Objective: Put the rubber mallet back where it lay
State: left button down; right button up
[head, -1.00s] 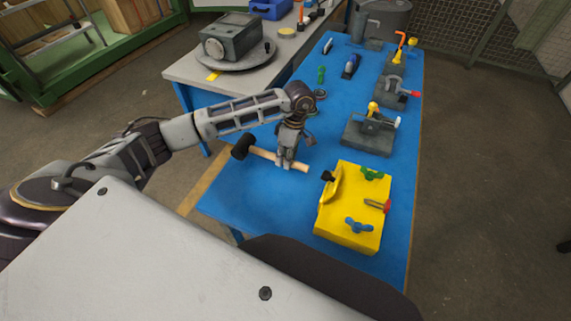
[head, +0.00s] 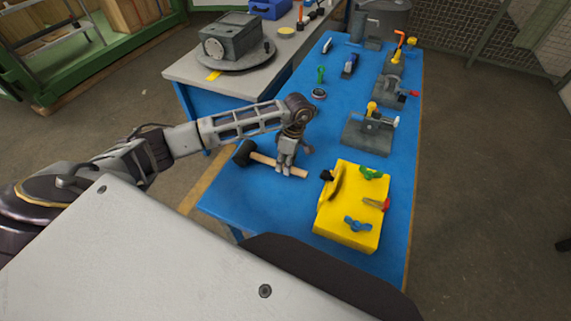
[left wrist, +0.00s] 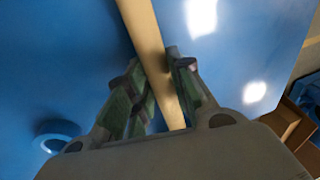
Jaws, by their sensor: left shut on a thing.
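The rubber mallet has a black head (head: 244,152) and a pale wooden handle (head: 299,172). It lies low at the near left part of the blue table (head: 240,192), head to the left. It looks to be at or very near the tabletop; I cannot tell if it touches. My left gripper (head: 285,172) points down and is shut on the handle. In the left wrist view the handle (left wrist: 150,45) runs between the two fingers (left wrist: 160,95); the mallet head is out of that view. My right gripper is not in view.
A yellow block (head: 345,232) with green, red and blue parts stands close to the right of the handle. Grey clamp fixtures (head: 366,135) line the table's right side. A small ring (head: 319,94) and a green piece (head: 320,73) lie behind my gripper.

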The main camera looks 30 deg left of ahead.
pick_arm(q)
jog(key=shift+f, duration=0.1)
jog(key=c, duration=1.3)
grip_release()
jog(key=shift+o, duration=0.2)
jog(key=b+v, duration=0.2)
jog(key=v, duration=1)
jog(key=shift+d, duration=0.1)
